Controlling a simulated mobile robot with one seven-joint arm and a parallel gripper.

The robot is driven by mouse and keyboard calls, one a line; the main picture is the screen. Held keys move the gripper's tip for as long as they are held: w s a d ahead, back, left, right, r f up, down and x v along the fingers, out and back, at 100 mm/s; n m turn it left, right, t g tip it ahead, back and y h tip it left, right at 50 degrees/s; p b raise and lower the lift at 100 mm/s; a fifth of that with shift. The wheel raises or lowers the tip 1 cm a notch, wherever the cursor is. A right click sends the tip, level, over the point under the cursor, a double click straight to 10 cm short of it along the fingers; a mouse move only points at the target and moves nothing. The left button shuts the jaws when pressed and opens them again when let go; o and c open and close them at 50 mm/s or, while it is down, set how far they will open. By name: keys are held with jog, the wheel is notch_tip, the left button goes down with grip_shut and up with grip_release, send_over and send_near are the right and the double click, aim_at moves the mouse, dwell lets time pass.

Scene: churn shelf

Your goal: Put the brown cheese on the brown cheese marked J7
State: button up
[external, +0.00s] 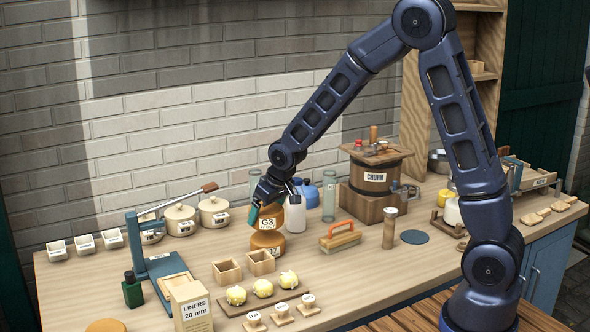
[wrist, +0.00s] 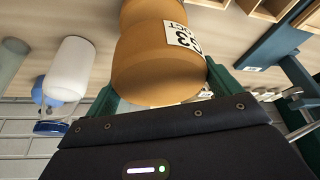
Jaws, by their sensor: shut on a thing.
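My gripper (external: 268,198) is shut on a brown cheese (external: 270,218) with a white label that seems to read G3. The same brown cheese (wrist: 155,70) fills the middle of the wrist view between the green fingers. A second brown cheese (external: 266,240) stands on the table directly below, with a label partly readable as 7. It shows behind the held cheese in the wrist view (wrist: 138,12). The two look lined up and very close; I cannot tell whether they touch.
A white bottle (external: 296,214) stands just right of the cheeses. An orange-handled brush (external: 340,238) is in front at right, small wooden boxes (external: 261,262) in front. Lidded pots (external: 213,211) stand at left, the churn (external: 375,178) behind at right.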

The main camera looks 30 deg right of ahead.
jog(key=shift+f, duration=2.05)
jog(key=shift+f, duration=0.15)
jog(key=o, duration=1)
